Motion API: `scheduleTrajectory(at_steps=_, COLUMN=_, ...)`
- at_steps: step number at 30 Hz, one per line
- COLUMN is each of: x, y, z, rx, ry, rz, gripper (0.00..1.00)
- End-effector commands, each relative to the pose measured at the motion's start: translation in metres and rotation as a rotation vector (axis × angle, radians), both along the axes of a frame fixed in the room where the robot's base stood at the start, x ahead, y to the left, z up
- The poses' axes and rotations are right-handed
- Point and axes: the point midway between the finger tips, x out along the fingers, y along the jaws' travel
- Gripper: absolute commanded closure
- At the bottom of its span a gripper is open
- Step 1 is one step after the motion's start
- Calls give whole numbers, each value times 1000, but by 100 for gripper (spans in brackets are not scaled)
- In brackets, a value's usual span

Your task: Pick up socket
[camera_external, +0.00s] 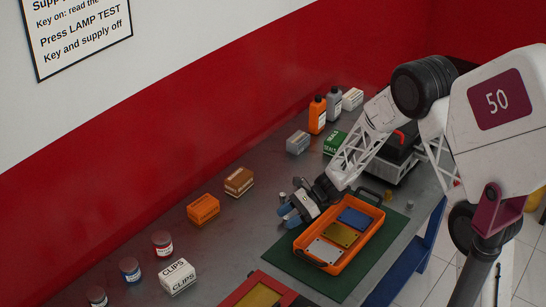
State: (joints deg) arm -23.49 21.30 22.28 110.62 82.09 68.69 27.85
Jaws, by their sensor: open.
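My gripper (287,214) is open, with bluish fingers. It is low over the grey bench, at the left edge of the orange tray. A small silvery cylinder (283,197), which may be the socket, stands on the bench just behind the fingers. Nothing shows between the fingers, though the view is small and partly blocked by the gripper body. Another small grey piece (410,205) lies on the bench right of the tray, and I cannot tell whether it is a socket.
The orange tray (300,251) holds blue, yellow and white plates on a green mat (283,264). Orange (203,209) and brown boxes, a CLIPS box (177,277) and several cans line the left. Bottles (317,115) and a black-and-white machine (400,160) stand farther back.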

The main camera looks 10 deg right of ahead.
Motion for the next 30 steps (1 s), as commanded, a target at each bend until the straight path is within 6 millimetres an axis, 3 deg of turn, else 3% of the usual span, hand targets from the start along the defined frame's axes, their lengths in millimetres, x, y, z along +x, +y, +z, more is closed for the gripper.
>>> scheduleTrajectory(at_steps=9, x=0, y=0, z=0, rx=0, ry=0, rz=0, gripper=48)
scheduleTrajectory(at_steps=18, x=0, y=0, z=0, rx=0, ry=0, rz=0, gripper=94)
scheduleTrajectory(at_steps=30, x=0, y=0, z=4, rx=0, ry=-1, rz=0, gripper=94)
